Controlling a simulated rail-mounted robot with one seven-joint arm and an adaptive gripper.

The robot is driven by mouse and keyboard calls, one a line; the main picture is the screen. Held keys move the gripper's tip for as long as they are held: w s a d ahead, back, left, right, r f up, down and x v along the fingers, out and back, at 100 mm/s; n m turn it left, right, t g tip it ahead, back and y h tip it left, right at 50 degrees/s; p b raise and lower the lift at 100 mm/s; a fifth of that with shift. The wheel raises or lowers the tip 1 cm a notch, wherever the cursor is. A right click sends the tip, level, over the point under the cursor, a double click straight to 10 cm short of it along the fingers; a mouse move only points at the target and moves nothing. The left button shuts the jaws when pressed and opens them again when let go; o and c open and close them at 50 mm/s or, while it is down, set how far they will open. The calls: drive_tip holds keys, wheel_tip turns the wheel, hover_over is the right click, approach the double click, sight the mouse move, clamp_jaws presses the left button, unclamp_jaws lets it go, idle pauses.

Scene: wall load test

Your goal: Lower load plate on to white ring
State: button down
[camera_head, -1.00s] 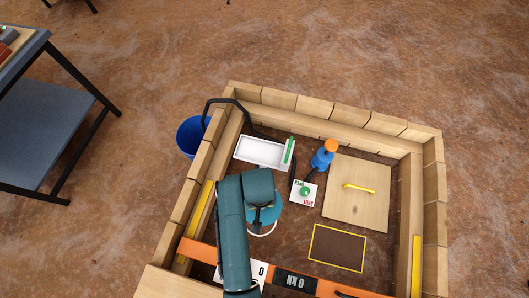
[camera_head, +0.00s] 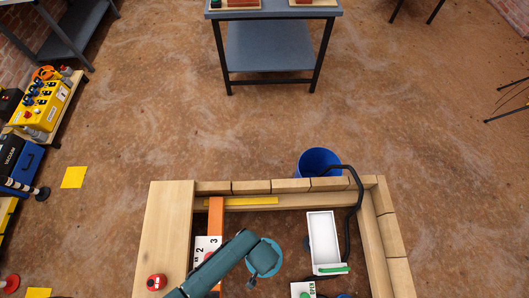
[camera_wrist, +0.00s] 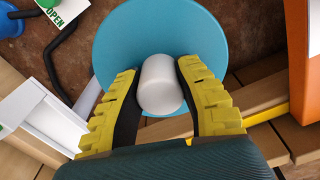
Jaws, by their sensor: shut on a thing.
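The load plate is a teal disc (camera_wrist: 215,42) with a white cylindrical knob (camera_wrist: 159,84). In the wrist view, my gripper (camera_wrist: 159,68) has its yellow-ribbed fingers on both sides of the knob, shut on it. In the head view, the plate (camera_head: 274,246) shows partly behind my gripper (camera_head: 263,262), inside the timber-walled pit. The white ring cannot be made out in either current view; the plate and arm cover the floor there. The plate's height above the floor cannot be told.
A white tray (camera_head: 310,240) lies right of the plate, with a black hose (camera_head: 359,190) beyond it. An orange beam (camera_head: 215,220) with a numbered scale (camera_head: 203,247) is at left. An OPEN card (camera_head: 296,290) is near the bottom. Timber walls (camera_head: 290,186) enclose the pit.

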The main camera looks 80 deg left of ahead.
wheel_tip(320, 180, down, 25)
drive_tip(key=b, duration=2.1)
drive_tip(key=shift+w+r, duration=0.15)
drive_tip(key=shift+f, duration=0.8)
drive_tip(key=shift+b, duration=0.3)
